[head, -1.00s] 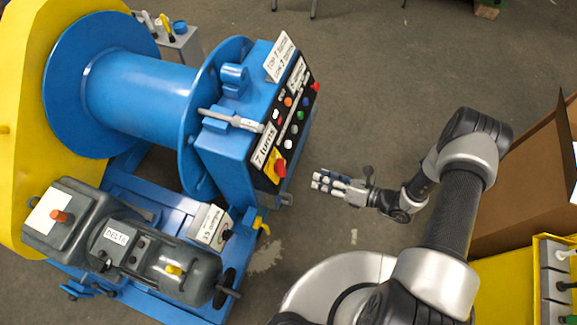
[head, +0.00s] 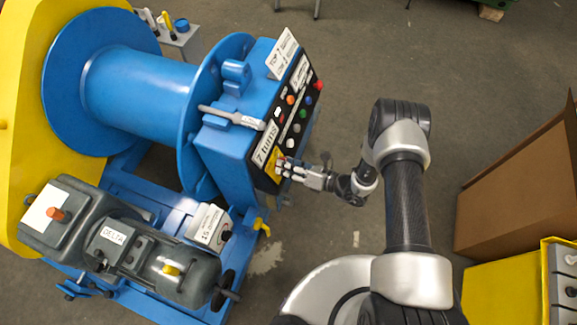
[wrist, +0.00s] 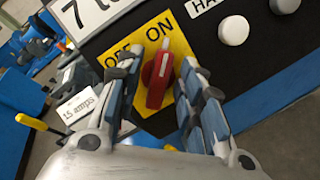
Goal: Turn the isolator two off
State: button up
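The isolator is a red rotary handle (wrist: 158,78) on a yellow plate (wrist: 128,42) marked OFF and ON. In the wrist view its narrow end points up towards the ON lettering, slightly tilted. No number naming it shows. My gripper (wrist: 159,62) is open, with one finger on each side of the red handle and a visible gap at each side. In the head view my gripper (head: 281,168) is at the lower end of the control panel and hides most of the handle; part of the yellow plate (head: 273,160) shows.
The black panel (head: 300,112) carries several coloured buttons; a white one (wrist: 233,31) is right of the isolator. A "7 turns" label (head: 267,142) is beside the plate. Yellow-handled valve (head: 261,225) and grey DELTA motor (head: 115,240) are lower left.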

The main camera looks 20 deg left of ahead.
jog(key=shift+c, duration=0.4)
grip_shut()
jog(key=shift+s+n+g+b, duration=0.1)
jog(key=shift+n+g+b, duration=0.95)
jog(key=shift+n, duration=2.3)
jog(key=shift+n+g+b, duration=0.55)
jog(key=shift+n+b, duration=0.95)
jog(key=shift+n, duration=1.8)
jog(key=shift+s+n+g+b, duration=0.1)
jog(key=shift+n+g+b, duration=0.95)
jog(key=shift+n, duration=2.3)
jog(key=shift+n+t, duration=0.25)
jog(key=shift+n, duration=0.05)
